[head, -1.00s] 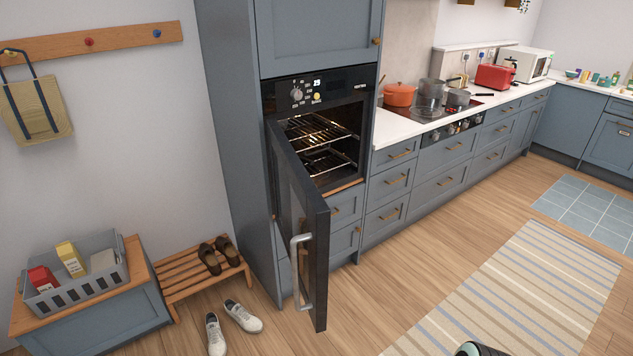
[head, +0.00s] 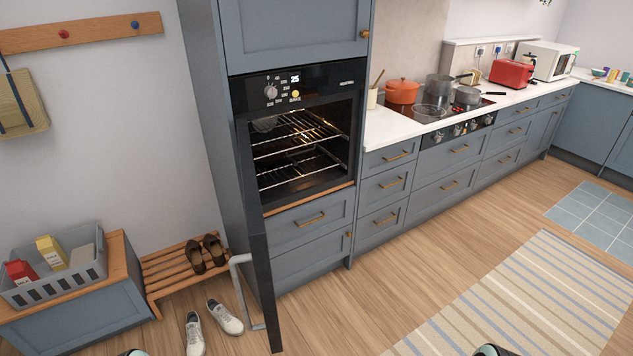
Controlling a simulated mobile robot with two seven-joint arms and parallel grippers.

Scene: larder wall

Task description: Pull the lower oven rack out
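The oven (head: 300,88) is built into a tall blue-grey cabinet, and its cavity is lit. The lower oven rack (head: 290,173) is a wire shelf low inside the cavity, apparently fully in. The upper rack (head: 296,135) sits above it. The oven door (head: 262,285) hangs open on the left side and is seen almost edge-on, its grey handle (head: 238,285) on the far side. Only small dark rounded pieces of my own arms show at the bottom edge. Neither gripper is in view.
Drawers (head: 310,220) are below the oven. A worktop with a red-orange pot (head: 402,91) is to the right. White shoes (head: 225,317) and a slatted shoe rack (head: 165,270) are left of the door. Wooden floor (head: 380,290) in front of the oven is clear.

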